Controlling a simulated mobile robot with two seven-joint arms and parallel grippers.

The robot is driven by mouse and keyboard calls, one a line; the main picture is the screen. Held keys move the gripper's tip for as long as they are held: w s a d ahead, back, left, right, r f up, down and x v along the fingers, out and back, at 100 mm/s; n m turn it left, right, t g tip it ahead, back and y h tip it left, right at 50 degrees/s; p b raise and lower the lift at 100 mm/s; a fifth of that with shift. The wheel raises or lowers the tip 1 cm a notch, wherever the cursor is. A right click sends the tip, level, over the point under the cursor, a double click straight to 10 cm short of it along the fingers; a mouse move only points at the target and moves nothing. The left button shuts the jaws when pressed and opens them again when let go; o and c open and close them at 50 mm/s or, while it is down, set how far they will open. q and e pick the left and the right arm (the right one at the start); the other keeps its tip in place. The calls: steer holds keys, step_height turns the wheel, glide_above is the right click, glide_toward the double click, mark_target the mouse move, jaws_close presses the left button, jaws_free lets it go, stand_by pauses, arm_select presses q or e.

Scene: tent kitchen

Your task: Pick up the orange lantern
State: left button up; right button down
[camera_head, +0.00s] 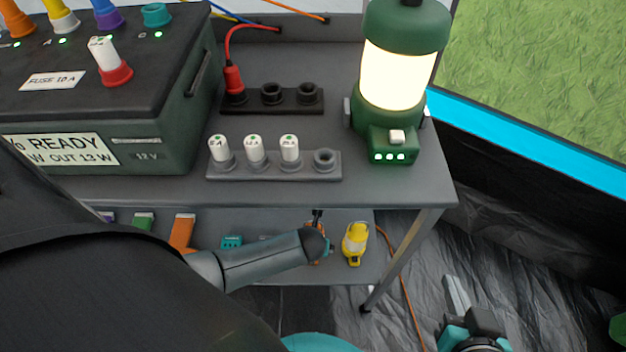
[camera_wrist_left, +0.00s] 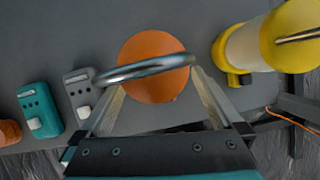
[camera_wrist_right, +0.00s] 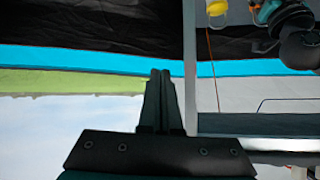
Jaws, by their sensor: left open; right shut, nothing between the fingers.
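The orange lantern is seen from above in the left wrist view as a round orange top (camera_wrist_left: 152,82) with a metal ring handle (camera_wrist_left: 150,68) across it. My left gripper (camera_wrist_left: 157,88) is open, one finger on either side of the orange top; I cannot tell whether they touch it. In the head view only a sliver of orange (camera_head: 314,258) shows on the lower shelf, mostly hidden behind my left arm's wrist. My right gripper (camera_head: 457,292) is shut and empty, right of the table; its closed fingers also show in the right wrist view (camera_wrist_right: 161,100).
A yellow lantern (camera_head: 355,243) stands close on the right, also in the left wrist view (camera_wrist_left: 285,40). Teal (camera_wrist_left: 38,112) and grey (camera_wrist_left: 79,88) items stand at the left. The tabletop (camera_head: 400,190) overhangs the shelf and carries a large green lantern (camera_head: 405,30).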

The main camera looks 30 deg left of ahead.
arm_select(q)
steer(key=shift+w+a+f+b, duration=0.1)
steer(key=shift+w+f+b, duration=0.1)
steer(key=shift+f+b, duration=0.4)
steer(key=shift+w+a+f+b, duration=0.1)
steer(key=shift+w+f+b, duration=0.05)
steer(key=shift+f+b, duration=0.25)
steer(key=shift+f, duration=0.2)
arm_select(e)
steer(key=shift+a+r+t+y, duration=0.55)
steer(key=shift+a+t, duration=0.3)
steer(key=shift+t, duration=0.2)
steer(key=shift+a+r+t+y, duration=0.5)
steer(key=shift+a+t, duration=0.35)
steer(key=shift+t, duration=0.2)
arm_select(q)
steer(key=shift+w, duration=0.1)
jaws_close()
